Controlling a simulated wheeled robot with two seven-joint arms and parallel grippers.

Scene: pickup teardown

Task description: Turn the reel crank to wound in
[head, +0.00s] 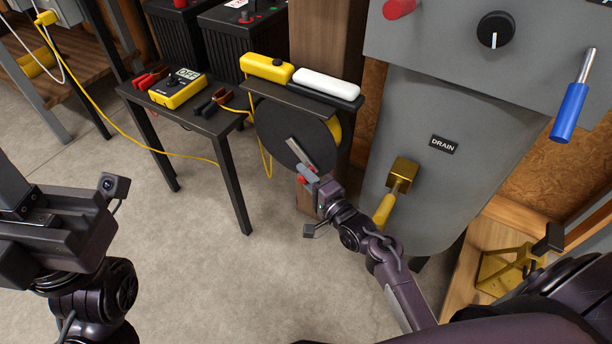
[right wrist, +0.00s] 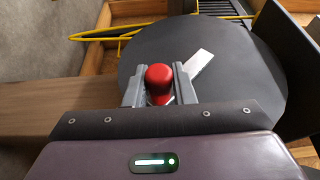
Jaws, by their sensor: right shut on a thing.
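The reel is a dark round disc (head: 284,130) on the wooden post, with a yellow part showing behind its right edge. It fills the middle of the right wrist view (right wrist: 230,95). A pale metal crank arm (head: 297,152) slants from near the disc's middle down to the right. Its red knob (right wrist: 159,82) sits between the fingers of my right gripper (right wrist: 160,88), which is shut on it. In the head view my right gripper (head: 308,178) is at the disc's lower right. My left gripper (head: 62,205) is at the left, away from the reel; its fingertips are not clear.
A small dark table (head: 205,122) with a yellow multimeter (head: 178,90) and clamps stands left of the reel. A shelf above the reel (head: 305,92) holds a yellow and a white item. A grey tank (head: 430,150) with a brass drain valve (head: 403,174) stands right. A yellow cord (head: 150,151) hangs leftward.

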